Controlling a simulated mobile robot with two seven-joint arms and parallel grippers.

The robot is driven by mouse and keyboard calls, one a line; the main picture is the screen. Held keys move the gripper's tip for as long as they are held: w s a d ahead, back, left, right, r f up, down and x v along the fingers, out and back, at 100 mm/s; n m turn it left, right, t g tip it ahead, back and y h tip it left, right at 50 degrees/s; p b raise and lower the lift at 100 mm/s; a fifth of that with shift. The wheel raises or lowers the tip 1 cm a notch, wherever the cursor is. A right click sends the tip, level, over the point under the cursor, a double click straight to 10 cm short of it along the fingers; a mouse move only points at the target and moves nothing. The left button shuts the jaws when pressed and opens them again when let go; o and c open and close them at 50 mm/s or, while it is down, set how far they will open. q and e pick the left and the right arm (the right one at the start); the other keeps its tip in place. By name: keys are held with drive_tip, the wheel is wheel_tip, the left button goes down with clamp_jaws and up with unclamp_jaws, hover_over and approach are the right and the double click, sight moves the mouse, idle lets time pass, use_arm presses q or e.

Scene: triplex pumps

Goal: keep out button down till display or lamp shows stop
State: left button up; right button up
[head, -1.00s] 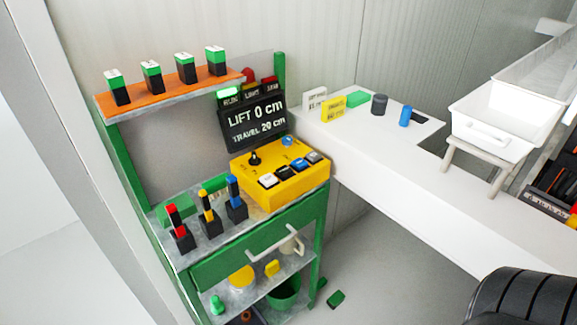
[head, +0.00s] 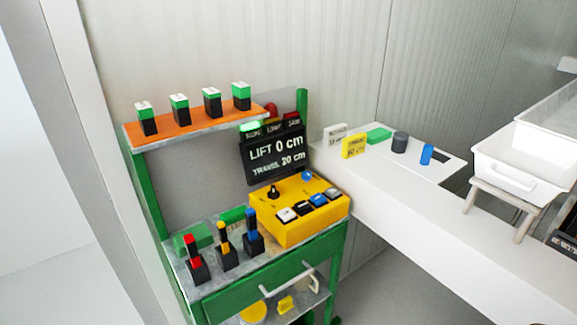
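A yellow control box (head: 312,231) sits on the right of the green workbench top. It carries a row of buttons, one white (head: 286,214), one black (head: 302,208), one blue (head: 318,200) and one pale (head: 333,193), plus a black knob (head: 273,192) and a blue round knob (head: 307,175). I cannot read which is the out button. The black display (head: 272,157) behind it reads LIFT 0 cm, TRAVEL 20 cm. Above it, the green RUN lamp (head: 250,127) is lit; the other two lamps look dark red. Neither gripper is in view.
Three levers, red (head: 192,252), yellow (head: 224,238) and blue (head: 250,226), stand left of the box. Several green-black blocks stand on the orange shelf (head: 190,131). The white counter (head: 400,205) holds small signs, blocks and cylinders. A white bin (head: 512,160) stands at right.

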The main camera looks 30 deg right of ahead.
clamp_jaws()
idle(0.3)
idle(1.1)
